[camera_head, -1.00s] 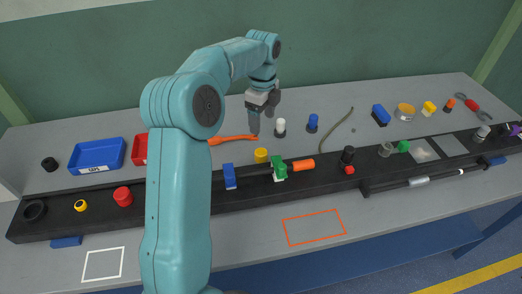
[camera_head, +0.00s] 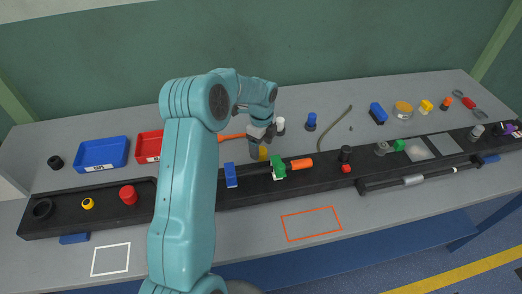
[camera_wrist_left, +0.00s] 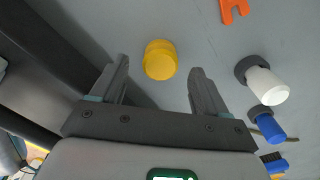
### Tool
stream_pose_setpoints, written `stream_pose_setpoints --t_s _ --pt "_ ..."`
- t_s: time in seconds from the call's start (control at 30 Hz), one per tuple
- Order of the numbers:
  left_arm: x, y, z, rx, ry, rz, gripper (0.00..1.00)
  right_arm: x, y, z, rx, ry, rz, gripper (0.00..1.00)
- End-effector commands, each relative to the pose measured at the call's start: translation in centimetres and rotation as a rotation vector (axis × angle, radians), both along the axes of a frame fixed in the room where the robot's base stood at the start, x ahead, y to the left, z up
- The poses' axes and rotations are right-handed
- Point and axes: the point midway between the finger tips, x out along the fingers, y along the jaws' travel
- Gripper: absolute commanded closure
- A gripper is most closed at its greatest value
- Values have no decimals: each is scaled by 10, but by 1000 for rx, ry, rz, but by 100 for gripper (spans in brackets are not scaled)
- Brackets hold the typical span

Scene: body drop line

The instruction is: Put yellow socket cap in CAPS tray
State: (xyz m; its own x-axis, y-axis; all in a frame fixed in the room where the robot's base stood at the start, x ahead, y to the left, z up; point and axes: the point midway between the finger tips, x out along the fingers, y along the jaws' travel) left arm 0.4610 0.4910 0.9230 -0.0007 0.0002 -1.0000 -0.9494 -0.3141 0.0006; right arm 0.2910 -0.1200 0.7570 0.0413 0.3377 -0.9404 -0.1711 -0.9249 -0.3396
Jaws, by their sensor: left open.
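The yellow socket cap (camera_head: 263,154) stands on the grey table just behind the black rail, partly hidden by my left gripper (camera_head: 260,143). In the left wrist view, the cap (camera_wrist_left: 160,60) lies between the two fingertips of my open left gripper (camera_wrist_left: 159,70), with a gap on both sides. A blue tray (camera_head: 103,164) with a white label stands at the table's left. A red tray (camera_head: 149,158) stands beside it, partly hidden by my left arm. I cannot read the labels for certain. My right gripper is not in view.
The black rail (camera_head: 318,174) runs along the table in front of the cap. A white-topped cap (camera_head: 280,124), a blue cap (camera_head: 311,122) and an orange tool (camera_head: 231,137) lie near the gripper. The outlined front area is clear.

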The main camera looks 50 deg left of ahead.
Motion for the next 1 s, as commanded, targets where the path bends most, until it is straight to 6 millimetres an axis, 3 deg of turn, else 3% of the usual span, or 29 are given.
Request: stream_pose_setpoints --t_s 0.2,0.43,0.6,0.63,0.7,1.0 --pt "0 1 -25 0 1 0 25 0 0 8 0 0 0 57" --pt "0 1 -27 0 0 0 25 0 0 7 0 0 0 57" --pt "0 1 -27 0 0 0 80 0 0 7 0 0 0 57" --pt "0 1 -27 0 0 0 84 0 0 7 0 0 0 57" --pt "0 1 -27 0 -1 0 89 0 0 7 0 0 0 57" --pt "1 1 -22 2 -2 0 89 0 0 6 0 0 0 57"
